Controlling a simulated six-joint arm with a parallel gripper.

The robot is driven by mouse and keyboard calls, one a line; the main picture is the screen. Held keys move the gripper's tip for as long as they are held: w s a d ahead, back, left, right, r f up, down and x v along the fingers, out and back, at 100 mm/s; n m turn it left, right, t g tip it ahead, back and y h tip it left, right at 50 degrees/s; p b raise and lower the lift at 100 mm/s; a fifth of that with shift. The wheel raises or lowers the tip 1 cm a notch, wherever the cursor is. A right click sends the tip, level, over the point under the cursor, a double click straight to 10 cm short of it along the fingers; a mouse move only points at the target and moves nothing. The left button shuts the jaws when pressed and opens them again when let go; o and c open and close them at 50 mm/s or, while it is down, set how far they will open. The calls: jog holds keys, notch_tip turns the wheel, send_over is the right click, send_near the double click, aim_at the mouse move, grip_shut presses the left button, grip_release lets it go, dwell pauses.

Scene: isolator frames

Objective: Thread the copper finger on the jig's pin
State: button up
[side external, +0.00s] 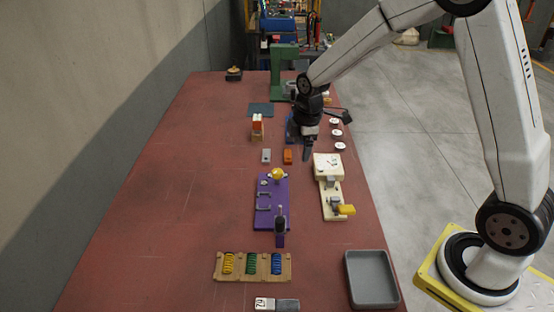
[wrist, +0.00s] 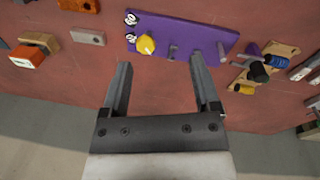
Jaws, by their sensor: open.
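My gripper (side external: 307,157) is open and points down above the table's right half, beyond the cream fixture. The wrist view shows its two fingers (wrist: 160,80) apart with nothing between them. A small orange block (side external: 288,157), possibly the copper finger, lies flat on the table just left of the gripper; it also shows in the wrist view (wrist: 78,5), cut by the top edge. The purple fixture (side external: 266,213) carries a yellow ball, brackets and a dark upright. The cream fixture (side external: 330,200) carries grey parts and a yellow block. I cannot tell which bears the jig's pin.
A grey block (side external: 266,156) lies beside the orange one. A wooden block with an orange top (side external: 257,127) stands farther back left. A spring rack (side external: 252,267) and a grey tray (side external: 370,279) are in front. White discs (side external: 338,133) line the right edge. The left side is bare.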

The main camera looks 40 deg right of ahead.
jog(key=w+d+f+n, duration=0.3)
jog(key=w+d+n, duration=0.1)
jog(key=w+n, duration=0.35)
jog(key=n+g, duration=0.1)
jog(key=n, duration=0.6)
send_over(288, 155)
jog(key=shift+s+a+f, duration=0.1)
jog(key=shift+f, duration=0.8)
jog(key=shift+s+a+f, duration=0.1)
jog(key=shift+f, duration=0.75)
jog(key=shift+w+d+f, duration=0.1)
jog(key=shift+f, duration=3.8)
grip_shut()
